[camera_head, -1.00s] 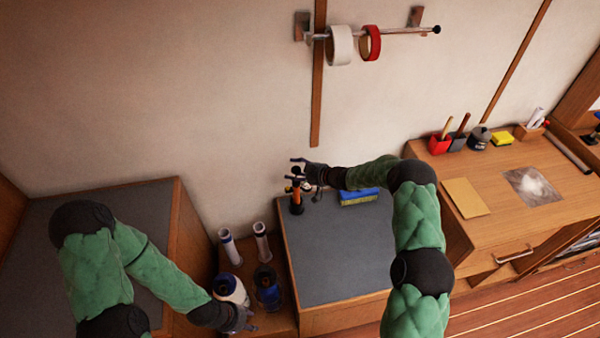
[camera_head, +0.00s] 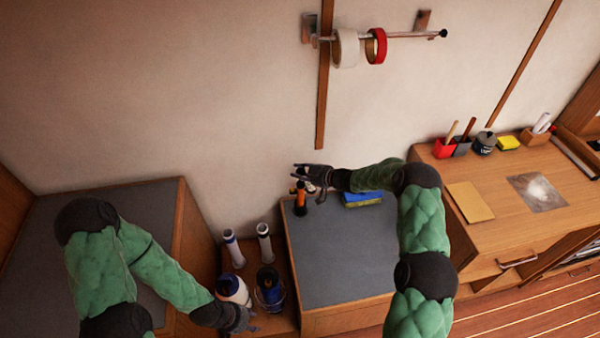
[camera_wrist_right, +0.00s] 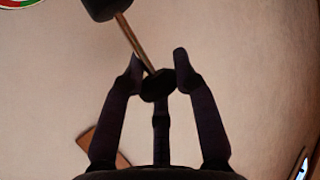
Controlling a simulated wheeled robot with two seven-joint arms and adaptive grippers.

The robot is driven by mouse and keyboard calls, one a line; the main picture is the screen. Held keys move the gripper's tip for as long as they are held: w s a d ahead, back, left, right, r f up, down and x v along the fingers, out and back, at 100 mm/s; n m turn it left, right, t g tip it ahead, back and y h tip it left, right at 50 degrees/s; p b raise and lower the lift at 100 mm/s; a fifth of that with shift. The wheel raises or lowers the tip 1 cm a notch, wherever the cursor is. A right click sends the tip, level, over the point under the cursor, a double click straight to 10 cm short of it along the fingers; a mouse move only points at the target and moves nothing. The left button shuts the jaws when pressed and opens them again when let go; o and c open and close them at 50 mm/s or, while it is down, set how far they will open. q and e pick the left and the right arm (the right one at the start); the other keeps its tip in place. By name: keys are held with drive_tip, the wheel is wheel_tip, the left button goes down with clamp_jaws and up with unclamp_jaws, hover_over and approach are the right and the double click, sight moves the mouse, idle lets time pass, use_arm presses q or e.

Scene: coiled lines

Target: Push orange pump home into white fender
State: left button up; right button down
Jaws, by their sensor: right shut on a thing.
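In the right wrist view, the fingers (camera_wrist_right: 158,70) are shut on a black knob (camera_wrist_right: 157,86) with a thin rod running to a dark body (camera_wrist_right: 98,8). A wide white fender with blue ends (camera_head: 233,290) stands on the low wooden shelf to the left. My left gripper (camera_head: 243,320) is beside its lower end; whether its fingers are open is unclear.
Two slim white-and-blue cylinders (camera_head: 264,242) and a dark blue one (camera_head: 269,288) stand close to the fender. A blue and yellow sponge (camera_head: 362,199) lies right of the pump. The grey cabinet top (camera_head: 345,250) is otherwise clear. Tape rolls (camera_head: 346,48) hang above.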

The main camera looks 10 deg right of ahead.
drive_tip(key=shift+r+p, duration=2.75)
drive_tip(key=shift+r, duration=1.35)
use_arm(q)
wheel_tip(320, 180, up, 6)
drive_tip(key=shift+f, duration=0.15)
use_arm(e)
drive_tip(key=shift+a, duration=0.1)
